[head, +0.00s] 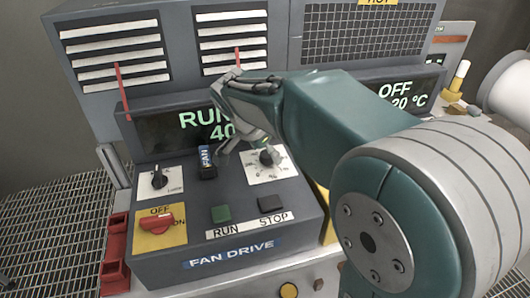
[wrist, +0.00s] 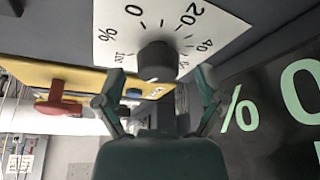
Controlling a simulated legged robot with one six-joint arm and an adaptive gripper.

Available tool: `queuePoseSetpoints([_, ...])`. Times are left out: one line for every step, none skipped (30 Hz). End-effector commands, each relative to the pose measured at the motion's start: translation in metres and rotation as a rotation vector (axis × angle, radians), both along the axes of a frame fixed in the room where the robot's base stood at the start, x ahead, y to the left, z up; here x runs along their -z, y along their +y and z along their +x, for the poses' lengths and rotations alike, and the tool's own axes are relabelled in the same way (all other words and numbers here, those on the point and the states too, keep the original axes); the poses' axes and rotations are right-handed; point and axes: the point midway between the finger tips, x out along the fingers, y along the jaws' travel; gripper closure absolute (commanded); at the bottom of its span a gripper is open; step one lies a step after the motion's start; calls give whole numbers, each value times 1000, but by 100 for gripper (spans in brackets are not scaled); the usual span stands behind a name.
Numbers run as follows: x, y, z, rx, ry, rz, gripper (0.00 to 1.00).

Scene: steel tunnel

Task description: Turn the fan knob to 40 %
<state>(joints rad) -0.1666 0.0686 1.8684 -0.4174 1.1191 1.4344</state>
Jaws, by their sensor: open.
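The fan knob (wrist: 157,62) is dark and round on a white dial plate (wrist: 120,25) marked 0, 20, 40 and further up to 100 %. In the head view the knob (head: 268,157) sits on the right of the grey fan drive panel (head: 150,262). My gripper (wrist: 161,80) is open, with one finger on each side of the knob and visible gaps. It also shows in the head view (head: 246,146), over the knob's plate. The knob's pointer is hard to make out. The display (head: 170,132) reads RUN and 40, its right end hidden by my arm.
A second display (head: 400,95) reads OFF, 20 °C.

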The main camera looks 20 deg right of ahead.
Motion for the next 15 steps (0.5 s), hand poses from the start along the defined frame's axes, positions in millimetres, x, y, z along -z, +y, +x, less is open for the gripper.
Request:
queuePoseSetpoints([-5, 2, 0, -2, -4, 1, 11])
queuePoseSetpoints([-8, 3, 0, -2, -4, 0, 11])
queuePoseSetpoints([-14, 5, -1, -2, -4, 0, 11])
queuePoseSetpoints([-18, 7, -2, -2, -5, 0, 11])
queuePoseSetpoints([-24, 9, -3, -2, -5, 0, 11])
queuePoseSetpoints([-32, 13, -5, -3, -7, 1, 11])
queuePoseSetpoints([-38, 15, -6, -3, -6, 1, 11])
queuePoseSetpoints([-44, 18, -7, -3, -6, 1, 11])
queuePoseSetpoints([-51, 21, -8, -2, -5, 1, 11])
queuePoseSetpoints([-57, 23, -10, -2, -5, 1, 11])
queuePoseSetpoints([-63, 26, -10, -3, -4, 1, 11])
queuePoseSetpoints([-70, 29, -12, -3, -4, 1, 11])
queuePoseSetpoints([-76, 31, -13, -2, -3, 1, 11])
queuePoseSetpoints([-81, 33, -14, -2, -3, 2, 11])
queuePoseSetpoints([-87, 35, -15, -2, -2, 1, 11])
